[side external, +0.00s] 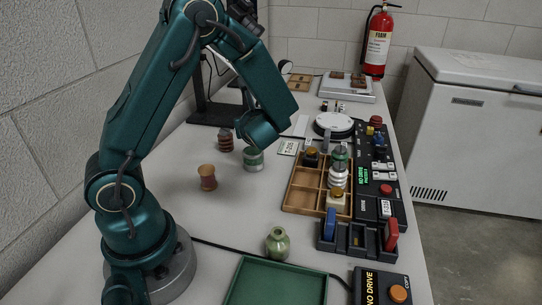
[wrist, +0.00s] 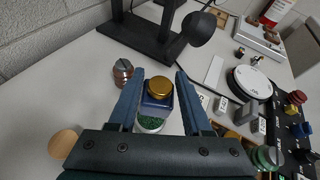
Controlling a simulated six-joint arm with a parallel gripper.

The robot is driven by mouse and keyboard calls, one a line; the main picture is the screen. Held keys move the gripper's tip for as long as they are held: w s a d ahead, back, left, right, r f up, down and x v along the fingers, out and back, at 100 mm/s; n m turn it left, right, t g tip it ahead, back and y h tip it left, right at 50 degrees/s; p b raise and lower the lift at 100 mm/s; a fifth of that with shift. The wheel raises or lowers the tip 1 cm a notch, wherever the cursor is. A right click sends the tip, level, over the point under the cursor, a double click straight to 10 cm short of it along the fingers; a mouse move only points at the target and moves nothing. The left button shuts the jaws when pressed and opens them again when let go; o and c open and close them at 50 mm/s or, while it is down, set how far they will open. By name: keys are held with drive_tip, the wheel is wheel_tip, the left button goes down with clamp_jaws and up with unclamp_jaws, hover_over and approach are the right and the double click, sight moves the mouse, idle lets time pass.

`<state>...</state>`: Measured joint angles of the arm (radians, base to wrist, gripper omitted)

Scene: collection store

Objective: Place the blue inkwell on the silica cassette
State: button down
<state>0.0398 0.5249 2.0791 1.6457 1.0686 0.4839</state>
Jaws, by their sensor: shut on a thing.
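The blue inkwell (wrist: 157,103), with a gold lid, is between the two fingers of my gripper (wrist: 168,88) in the wrist view. My gripper is shut on it. The silica cassette (wrist: 150,124), a pale round container with green granules, shows just below the inkwell in the wrist view. In the side view the cassette (side external: 253,160) stands on the table directly under my gripper (side external: 262,135), which hides the inkwell there. I cannot tell whether inkwell and cassette touch.
A compartmented wooden tray (side external: 291,198) with small bottles and a control panel (side external: 378,180) lie to the right. A green vase (side external: 277,243) and green tray (side external: 262,285) are nearer the front.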

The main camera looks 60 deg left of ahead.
drive_tip(key=shift+f, duration=1.9)
drive_tip(key=shift+f, duration=0.15)
drive_tip(key=shift+c, duration=1.7)
unclamp_jaws()
